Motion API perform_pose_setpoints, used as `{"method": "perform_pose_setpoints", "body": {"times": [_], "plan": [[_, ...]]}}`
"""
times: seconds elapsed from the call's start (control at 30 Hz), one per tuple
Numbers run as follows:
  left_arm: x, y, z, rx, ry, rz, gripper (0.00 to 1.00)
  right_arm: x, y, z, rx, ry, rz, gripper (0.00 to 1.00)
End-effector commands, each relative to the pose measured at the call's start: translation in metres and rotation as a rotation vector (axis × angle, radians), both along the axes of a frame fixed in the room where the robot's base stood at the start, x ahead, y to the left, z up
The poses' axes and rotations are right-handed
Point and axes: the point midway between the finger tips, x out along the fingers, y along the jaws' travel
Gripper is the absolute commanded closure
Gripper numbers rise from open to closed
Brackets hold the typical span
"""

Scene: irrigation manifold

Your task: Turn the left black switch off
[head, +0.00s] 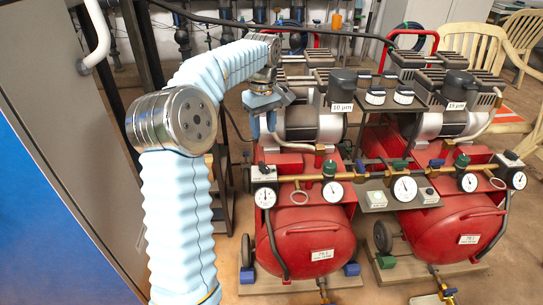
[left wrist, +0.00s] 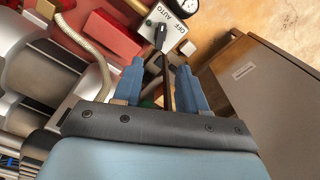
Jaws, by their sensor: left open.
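The left black switch (head: 262,167) sits on a small pale box at the left end of the brass pipe, above the left red tank. In the left wrist view the black switch (left wrist: 161,36) stands out from a white plate marked OFF and AUTO. My left gripper (head: 263,134) points down above the switch and is apart from it. In the left wrist view the blue fingers of my left gripper (left wrist: 161,72) are open and empty, with the switch just beyond the gap between their tips. A second black switch (head: 510,155) is at the right end. My right gripper is not in view.
A pressure gauge (head: 265,197) hangs just below the left switch, with more gauges along the brass pipe (head: 375,176). Two red compressor tanks (head: 315,245) stand on boards. A grey cabinet (head: 40,70) is at the left. Plastic chairs (head: 470,42) are at the back right.

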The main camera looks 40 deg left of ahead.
Motion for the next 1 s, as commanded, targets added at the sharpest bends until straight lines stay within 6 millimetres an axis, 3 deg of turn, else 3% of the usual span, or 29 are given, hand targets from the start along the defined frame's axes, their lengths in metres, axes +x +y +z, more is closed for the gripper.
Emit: {"method": "perform_pose_setpoints", "body": {"times": [0.5,0.7,1.0], "plan": [[-0.001,0.0,-0.108,-0.002,0.002,0.0,0.58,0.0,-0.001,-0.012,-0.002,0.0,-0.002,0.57],[0.0,0.0,-0.128,-0.001,0.001,-0.002,0.58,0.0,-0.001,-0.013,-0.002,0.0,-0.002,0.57],[0.0,0.0,-0.131,0.0,-0.001,-0.001,0.58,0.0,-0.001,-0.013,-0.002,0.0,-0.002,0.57]]}}
